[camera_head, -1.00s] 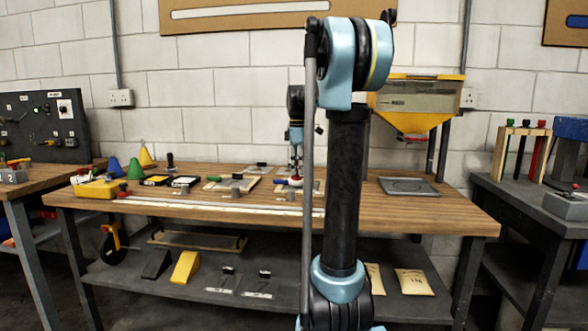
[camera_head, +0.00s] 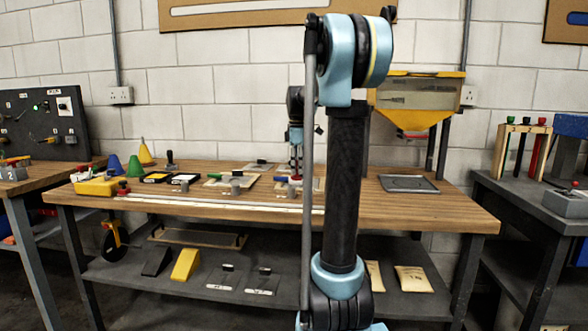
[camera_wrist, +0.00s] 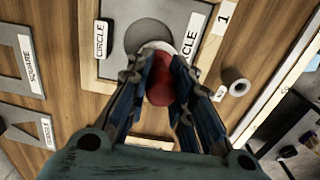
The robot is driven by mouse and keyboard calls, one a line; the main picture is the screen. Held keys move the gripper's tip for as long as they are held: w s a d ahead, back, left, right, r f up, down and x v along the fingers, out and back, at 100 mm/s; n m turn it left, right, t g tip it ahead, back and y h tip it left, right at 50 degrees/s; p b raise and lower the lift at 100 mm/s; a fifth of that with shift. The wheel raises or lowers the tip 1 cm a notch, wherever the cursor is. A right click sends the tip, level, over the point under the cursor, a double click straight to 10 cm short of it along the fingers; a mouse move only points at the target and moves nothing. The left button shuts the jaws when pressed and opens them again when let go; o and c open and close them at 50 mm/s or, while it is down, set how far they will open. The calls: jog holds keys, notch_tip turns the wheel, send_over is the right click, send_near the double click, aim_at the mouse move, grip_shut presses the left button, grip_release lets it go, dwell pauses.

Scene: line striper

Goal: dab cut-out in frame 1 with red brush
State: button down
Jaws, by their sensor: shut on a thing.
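My gripper (camera_wrist: 160,78) is shut on the red brush (camera_wrist: 160,88), whose rounded red top shows between the fingers in the wrist view. A pale rim (camera_wrist: 158,47) shows at the brush's far end. The brush is over the near edge of a grey round cut-out (camera_wrist: 146,33) in frame 1 (camera_wrist: 117,10), which carries CIRCLE labels and a 1 tag (camera_wrist: 223,17). I cannot tell whether the brush touches the surface. In the head view my gripper (camera_head: 296,168) is small and partly beside my own arm, low over the bench.
SQUARE (camera_wrist: 22,62) and TRIANGLE (camera_wrist: 28,122) plates lie to the left in the wrist view. A grey cylinder (camera_wrist: 235,82) stands close on the right. On the bench (camera_head: 440,205) are cones, pads and a grey tray (camera_head: 408,184). A yellow hopper (camera_head: 415,110) stands behind.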

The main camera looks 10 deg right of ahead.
dwell(0.4)
jog(key=shift+r, duration=2.2)
jog(key=shift+g+h, duration=0.4)
jog(key=shift+h, duration=0.2)
jog(key=shift+s+d+f, duration=0.2)
jog(key=shift+d+f, duration=0.55)
jog(key=shift+f, duration=0.25)
jog(key=shift+s+d+f, duration=0.15)
jog(key=shift+d+f, duration=0.55)
jog(key=shift+f, duration=0.25)
jog(key=shift+f, duration=0.45)
jog(key=shift+r, duration=2.3)
